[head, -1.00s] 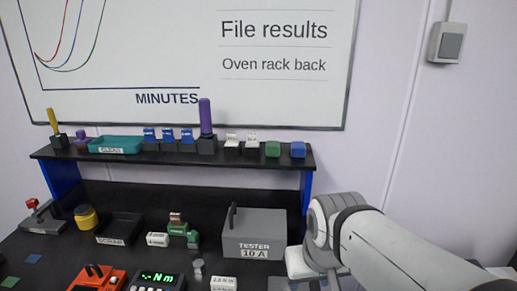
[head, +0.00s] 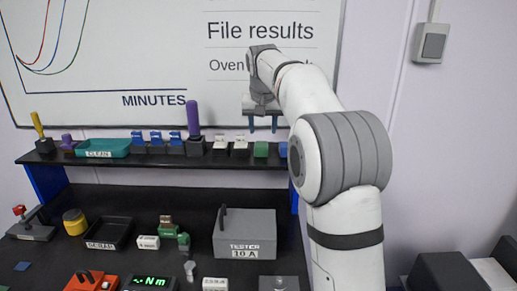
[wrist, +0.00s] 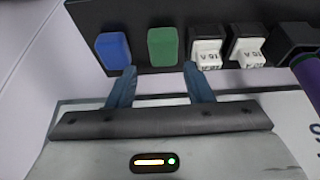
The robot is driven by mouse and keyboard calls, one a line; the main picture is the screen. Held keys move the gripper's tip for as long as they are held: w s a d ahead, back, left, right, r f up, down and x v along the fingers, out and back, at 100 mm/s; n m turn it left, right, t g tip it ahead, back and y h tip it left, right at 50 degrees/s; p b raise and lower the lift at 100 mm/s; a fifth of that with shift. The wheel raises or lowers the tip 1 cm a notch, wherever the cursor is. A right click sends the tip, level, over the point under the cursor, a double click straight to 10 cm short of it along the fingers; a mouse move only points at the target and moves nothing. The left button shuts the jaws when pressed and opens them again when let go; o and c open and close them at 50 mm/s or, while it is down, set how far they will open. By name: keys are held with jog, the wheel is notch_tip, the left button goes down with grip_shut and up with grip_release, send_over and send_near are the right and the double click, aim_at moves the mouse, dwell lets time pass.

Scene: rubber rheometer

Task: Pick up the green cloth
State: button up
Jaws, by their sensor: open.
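The green cloth (head: 261,149) appears as a small green block-like piece on the black shelf, near its right end. It also shows in the wrist view (wrist: 162,47), at the top middle between a blue piece and a white block. My gripper (head: 263,128) is open and empty, pointing down just above the cloth in the head view. In the wrist view, my gripper's blue fingers (wrist: 159,70) stand apart, with the cloth ahead between the line of their tips. I see no contact with it.
A blue piece (wrist: 112,50) sits close beside the cloth, and white blocks (wrist: 208,48) stand on its other side. A tall purple-handled tool (head: 193,119) stands farther left on the shelf (head: 75,160). The whiteboard is close behind. A grey tester box (head: 245,233) is below.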

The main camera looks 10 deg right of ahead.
aim_at(261, 144)
jog(key=x, duration=0.4)
jog(key=w+p+x, duration=0.1)
jog(key=x, duration=0.3)
jog(key=shift+a+r+p, duration=0.1)
jog(key=shift+r+p, duration=0.05)
jog(key=shift+p, duration=0.15)
jog(key=c, duration=0.6)
